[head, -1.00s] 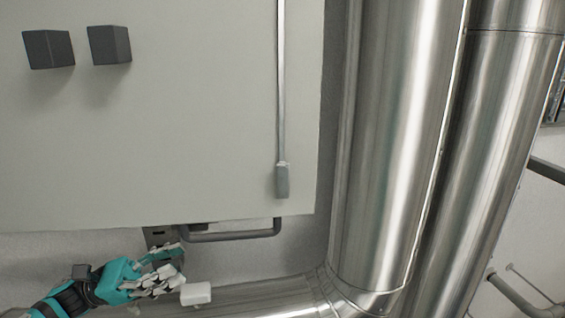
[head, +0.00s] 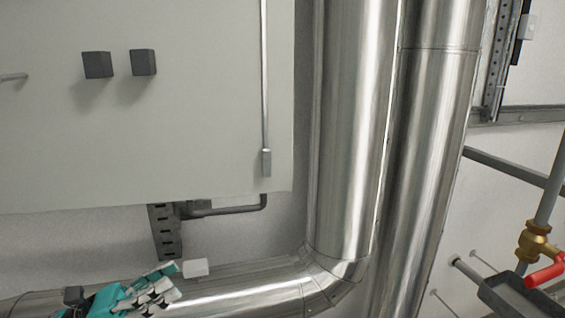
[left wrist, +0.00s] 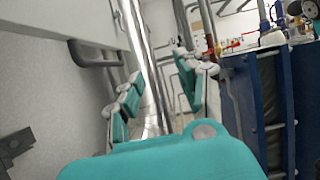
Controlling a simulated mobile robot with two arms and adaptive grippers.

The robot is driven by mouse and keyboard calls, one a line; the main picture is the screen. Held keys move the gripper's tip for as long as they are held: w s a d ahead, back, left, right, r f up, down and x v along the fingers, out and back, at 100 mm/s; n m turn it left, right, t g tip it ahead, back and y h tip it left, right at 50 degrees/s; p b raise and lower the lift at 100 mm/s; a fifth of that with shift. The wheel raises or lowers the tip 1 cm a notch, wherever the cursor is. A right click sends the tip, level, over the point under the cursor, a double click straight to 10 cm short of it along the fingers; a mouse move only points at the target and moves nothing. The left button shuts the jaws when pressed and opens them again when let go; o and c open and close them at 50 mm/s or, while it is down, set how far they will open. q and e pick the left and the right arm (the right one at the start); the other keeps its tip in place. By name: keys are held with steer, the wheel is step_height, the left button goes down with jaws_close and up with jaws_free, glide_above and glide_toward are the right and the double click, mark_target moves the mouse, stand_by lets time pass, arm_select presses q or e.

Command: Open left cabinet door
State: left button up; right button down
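The pale grey cabinet (head: 190,130) fills the upper left of the head view. Its front carries two dark square blocks (head: 97,65), (head: 143,62), a thin handle-like bar (head: 14,77) at the left picture edge and a vertical rod (head: 264,80) near its right edge. I cannot make out a seam between doors. My left gripper (head: 180,281) is below the cabinet at lower left, touching nothing that I can see. In the left wrist view its fingers (left wrist: 162,80) stand apart with nothing between them. My right gripper is in neither view.
Large shiny metal pipes (head: 350,130) stand right of the cabinet and bend left below it. A slotted bracket (head: 166,232) and a dark bent pipe (head: 235,209) are under the cabinet. A brass valve with a red handle (head: 545,274) is at lower right.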

arm_select(q)
steer(key=w+d+f+n+t+y, duration=0.2)
steer(key=f+n+t+y, duration=0.25)
steer(key=n, duration=0.45)
steer(key=w+d+f+n+t+y, duration=0.2)
steer(key=f+n+t+y, duration=0.15)
steer(key=n+t, duration=0.4)
step_height(320, 180, down, 10)
steer(key=s+a+n+g+y, duration=0.25)
steer(key=n+y, duration=0.65)
steer(key=n, duration=0.7)
steer(key=s+a+f+n+g+y, duration=0.1)
steer(key=s+f+n+g+y, duration=0.1)
steer(key=s+f+n+g, duration=0.45)
steer(key=s+f+n+g+y, duration=0.15)
steer(key=s+n, duration=0.25)
steer(key=s, duration=0.6)
steer(key=s+a+f+n+g+y, duration=0.1)
steer(key=s+f+n+g, duration=0.4)
steer(key=s, duration=0.3)
step_height(320, 180, down, 27)
steer(key=s, duration=0.2)
steer(key=s+a+f+g, duration=0.1)
steer(key=s+a+f, duration=0.1)
steer(key=s+f, duration=1.3)
steer(key=shift+s+a+g, duration=0.25)
steer(key=shift+s+g, duration=0.1)
steer(key=shift+s, duration=0.3)
